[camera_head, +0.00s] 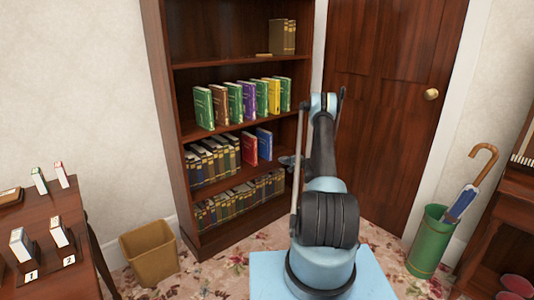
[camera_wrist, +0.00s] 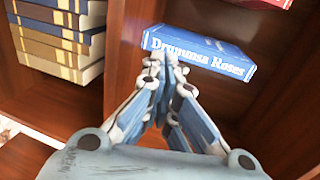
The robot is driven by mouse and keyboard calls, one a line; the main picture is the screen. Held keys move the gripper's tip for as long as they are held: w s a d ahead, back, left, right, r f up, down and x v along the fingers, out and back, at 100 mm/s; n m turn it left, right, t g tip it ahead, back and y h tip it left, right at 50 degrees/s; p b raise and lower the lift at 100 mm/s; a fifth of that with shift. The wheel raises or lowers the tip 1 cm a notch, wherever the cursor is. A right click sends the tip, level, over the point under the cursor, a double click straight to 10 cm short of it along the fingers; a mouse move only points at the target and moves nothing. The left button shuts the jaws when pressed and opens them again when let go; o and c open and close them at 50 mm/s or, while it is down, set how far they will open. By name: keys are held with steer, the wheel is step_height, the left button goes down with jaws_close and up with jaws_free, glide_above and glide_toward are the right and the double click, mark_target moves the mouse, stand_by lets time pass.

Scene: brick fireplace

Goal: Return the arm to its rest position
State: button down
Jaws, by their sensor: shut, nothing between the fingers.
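My gripper shows in the wrist view (camera_wrist: 161,62) with its two fingertips together, shut and empty. It points toward a blue book lettered "Drummsa Roses" (camera_wrist: 205,50) on a bookcase shelf; I cannot tell whether the fingertips touch it. In the head view, my arm (camera_head: 322,165) reaches up and forward from its base, and my gripper (camera_head: 287,160) is small, at the right side of the bookcase, partly hidden behind the arm. The blue book (camera_head: 264,144) stands beside a red book (camera_head: 250,148) on the middle shelf.
The dark wooden bookcase (camera_head: 168,100) is close to the arm. A door (camera_head: 390,90) stands behind, and a green umbrella stand (camera_head: 428,243) is at right. A brown bin (camera_head: 150,254) and a table with small boxes (camera_head: 45,210) are at left. Patterned carpet lies between.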

stand_by(0.3)
steer(key=s+a+r+n+g, duration=0.2)
steer(key=s+a+r, duration=0.15)
steer(key=r, duration=0.65)
steer(key=s+a+r+n+g, duration=0.15)
steer(key=s+r, duration=0.35)
steer(key=r, duration=0.5)
steer(key=s+a+r+n+g+h, duration=0.1)
steer(key=s+a+r+n, duration=0.1)
steer(key=s+r, duration=0.6)
steer(key=s+a+r+n+g+h, duration=0.15)
steer(key=s+r, duration=0.25)
steer(key=s, duration=0.7)
steer(key=s+r+n+g+h, duration=0.2)
steer(key=s+h, duration=0.1)
steer(key=s, duration=2.1)
steer(key=s+d+f+h, duration=0.1)
steer(key=s+d+f, duration=0.1)
steer(key=s, duration=0.5)
steer(key=s+d+f+n+g+h, duration=0.1)
steer(key=s+f, duration=0.3)
steer(key=s, duration=0.4)
steer(key=s+d+f+n+g+h, duration=0.1)
steer(key=s+d+f, duration=0.1)
steer(key=s, duration=0.5)
steer(key=shift+s+d+f, duration=0.15)
steer(key=shift+d+f, duration=0.25)
steer(key=shift+d, duration=0.15)
